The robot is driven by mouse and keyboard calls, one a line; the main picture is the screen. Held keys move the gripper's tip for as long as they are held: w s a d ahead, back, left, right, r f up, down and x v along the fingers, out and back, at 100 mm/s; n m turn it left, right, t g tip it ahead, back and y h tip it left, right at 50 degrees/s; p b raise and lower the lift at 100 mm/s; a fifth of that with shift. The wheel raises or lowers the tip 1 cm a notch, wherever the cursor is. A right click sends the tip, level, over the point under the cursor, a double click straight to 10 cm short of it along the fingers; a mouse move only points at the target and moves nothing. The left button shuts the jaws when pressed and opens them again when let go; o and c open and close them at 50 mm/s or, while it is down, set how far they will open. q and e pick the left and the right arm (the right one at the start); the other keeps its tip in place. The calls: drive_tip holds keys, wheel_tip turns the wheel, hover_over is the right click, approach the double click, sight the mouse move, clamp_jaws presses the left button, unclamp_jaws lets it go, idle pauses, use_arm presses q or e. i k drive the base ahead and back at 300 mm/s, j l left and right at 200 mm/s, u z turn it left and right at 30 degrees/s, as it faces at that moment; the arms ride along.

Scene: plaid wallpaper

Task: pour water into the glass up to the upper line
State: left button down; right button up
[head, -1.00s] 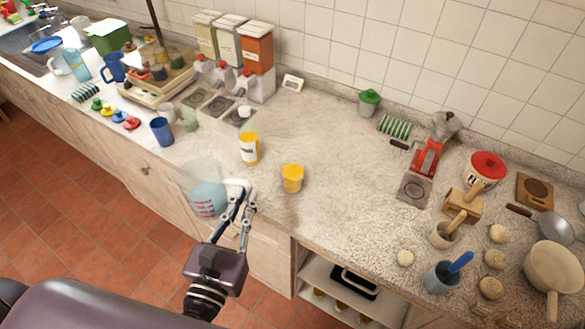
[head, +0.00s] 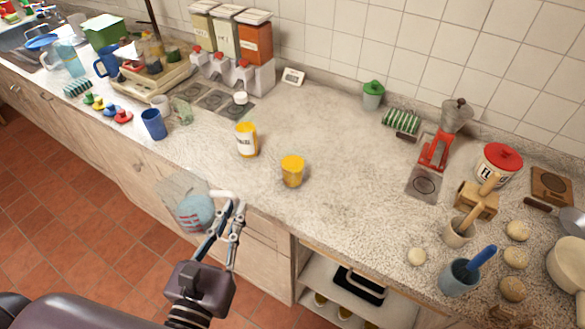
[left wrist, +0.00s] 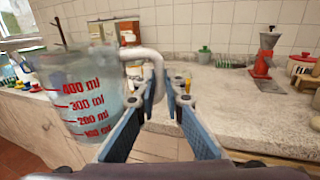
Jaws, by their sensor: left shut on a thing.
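A clear measuring jug (head: 190,210) with red markings and pale blue water hangs in front of the counter's front edge. The left wrist view shows its red millilitre scale (left wrist: 84,105) and white handle; it looks roughly upright there. My left gripper (head: 228,210) is shut on the jug's handle, also seen in the left wrist view (left wrist: 163,98). A pale green see-through glass (head: 182,111) stands on the counter behind a blue cup. Its lines and contents are too small to make out. My right gripper is not in view.
A blue cup (head: 153,124) stands near the counter edge beside the glass. A yellow-and-white can (head: 246,140) and a yellow cup (head: 292,171) stand nearer the jug. Dispensers (head: 230,45) stand behind. The middle of the counter (head: 345,150) is clear.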

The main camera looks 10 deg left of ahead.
sight(292, 162)
drive_tip(key=z, duration=0.55)
drive_tip(key=k+j+z, duration=0.5)
drive_tip(key=z, duration=0.2)
drive_tip(key=k+j+z, duration=0.35)
drive_tip(key=k+j, duration=0.25)
drive_tip(key=i+j, duration=0.2)
drive_tip(key=j+z, duration=0.05)
